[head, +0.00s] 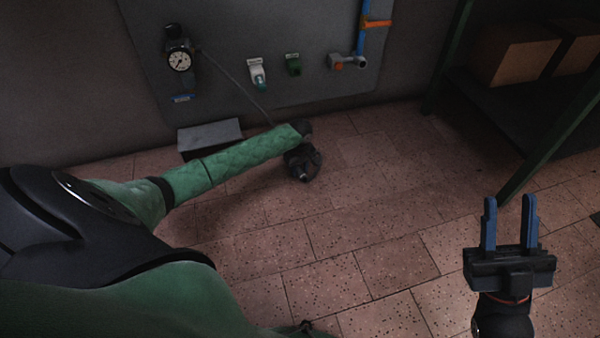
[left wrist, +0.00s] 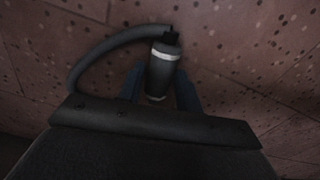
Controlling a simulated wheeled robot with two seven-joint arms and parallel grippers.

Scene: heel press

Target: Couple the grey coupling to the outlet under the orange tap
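The grey coupling (left wrist: 160,72), a dark cylinder with pale bands, shows in the left wrist view between the blue fingers of my left gripper (left wrist: 160,92). The fingers flank it closely and appear shut on it. A grey hose (left wrist: 95,54) curves left from its end. In the head view my left gripper (head: 303,168) is low in front of the wall panel; its fingers and the coupling are hard to make out there. The orange tap (head: 377,22) sits on a blue pipe, with an outlet (head: 345,62) below it, apart from the gripper. My right gripper (head: 510,222) is open and empty.
The wall panel (head: 225,20) also carries a gauge (head: 179,61), a white fitting (head: 257,74) and a green fitting (head: 293,64). A grey box (head: 210,134) stands below. A shelf (head: 500,110) with cardboard boxes (head: 513,52) is at right. The middle tiled floor is clear.

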